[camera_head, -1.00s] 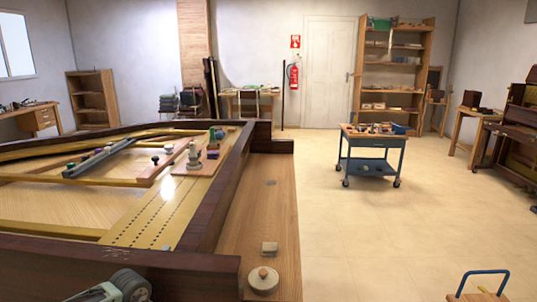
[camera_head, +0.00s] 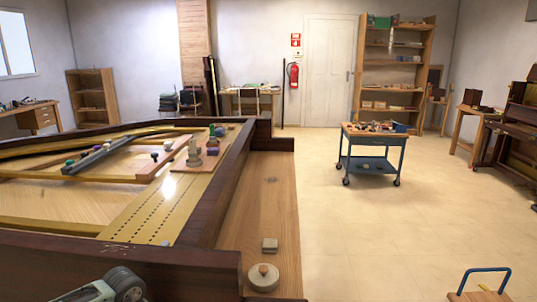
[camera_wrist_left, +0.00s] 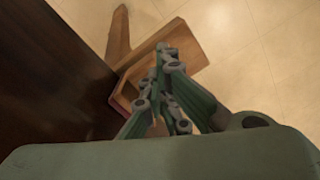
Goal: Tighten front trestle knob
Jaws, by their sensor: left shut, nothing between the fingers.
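My left gripper (camera_wrist_left: 163,62) shows in the left wrist view with its fingers drawn together and nothing between them. Beyond its fingertips is a brown wooden trestle-like piece (camera_wrist_left: 190,38) with a bar running toward the top, low over the tiled floor. I cannot tell whether the fingers touch it. No knob can be made out there; the fingers cover part of the wood. In the head view only a grey part of my left arm shows at the lower left. My right gripper is in neither view.
A piano case with a dark rim (camera_head: 170,268) fills the left of the head view. A round wooden piece (camera_head: 263,278) and a small block (camera_head: 270,245) lie on its side board (camera_head: 262,205). A blue trolley (camera_head: 372,160) stands on open floor to the right.

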